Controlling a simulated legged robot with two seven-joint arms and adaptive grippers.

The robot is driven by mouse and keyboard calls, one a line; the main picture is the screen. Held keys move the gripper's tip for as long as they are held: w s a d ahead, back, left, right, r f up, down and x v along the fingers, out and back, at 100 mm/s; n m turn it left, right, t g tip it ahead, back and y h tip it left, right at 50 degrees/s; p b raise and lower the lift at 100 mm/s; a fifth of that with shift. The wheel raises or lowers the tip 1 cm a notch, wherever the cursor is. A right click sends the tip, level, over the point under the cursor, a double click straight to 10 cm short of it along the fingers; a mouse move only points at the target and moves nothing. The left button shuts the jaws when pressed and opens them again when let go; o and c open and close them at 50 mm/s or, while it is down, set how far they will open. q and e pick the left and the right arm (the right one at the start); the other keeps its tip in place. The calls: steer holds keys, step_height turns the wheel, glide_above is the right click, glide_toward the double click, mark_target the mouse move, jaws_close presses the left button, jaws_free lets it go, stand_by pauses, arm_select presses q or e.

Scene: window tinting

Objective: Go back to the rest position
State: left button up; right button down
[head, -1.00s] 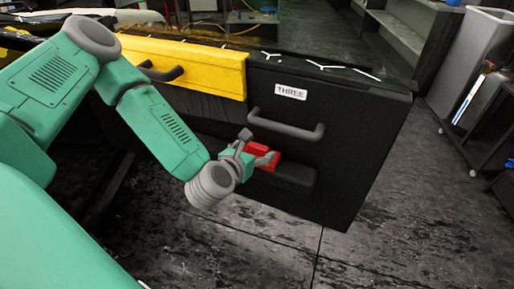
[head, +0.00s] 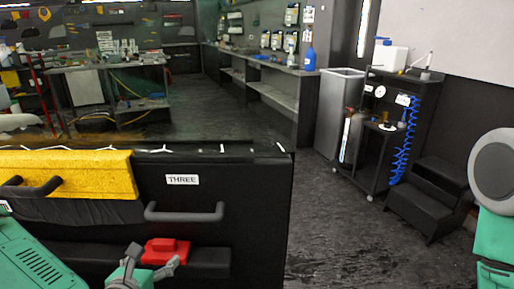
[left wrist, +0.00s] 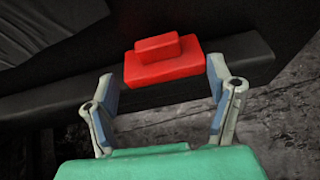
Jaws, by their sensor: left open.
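My left gripper (head: 153,264) is at the bottom of the head view, low in front of the black cabinet. Its two fingers are spread, and in the left wrist view the gap of the gripper (left wrist: 160,78) holds nothing. A red block (head: 165,251) with a smaller raised top sits at the black ledge under the handle. In the left wrist view the red block (left wrist: 162,68) lies just beyond the fingertips, between their lines, and looks apart from them. Part of my right arm shows at the right edge; its gripper is out of view.
The cabinet has a yellow drawer (head: 75,174) and a black front labelled THREE (head: 182,180) with a grey handle (head: 184,216). A grey bin (head: 338,115), a black cart (head: 378,150) and black steps (head: 428,205) stand at the right. Floor (head: 335,235) between is clear.

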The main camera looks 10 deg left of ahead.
arm_select(q)
steer(key=s+d+f+m+g+h, duration=0.55)
steer(key=s+d+f+m, duration=0.55)
steer(key=m, duration=0.8)
steer(key=s+a+f+m+g+y, duration=0.2)
steer(key=s+m, duration=0.4)
steer(key=m, duration=0.3)
steer(key=s+a+f+m+g+y, duration=0.1)
steer(key=s+a+f+m+g, duration=0.2)
steer(key=m, duration=0.6)
steer(key=s+a+g, duration=0.2)
steer(key=s+a, duration=0.1)
steer(key=a, duration=0.1)
steer(key=shift+f+m+y, duration=0.3)
steer(key=shift+y, duration=0.05)
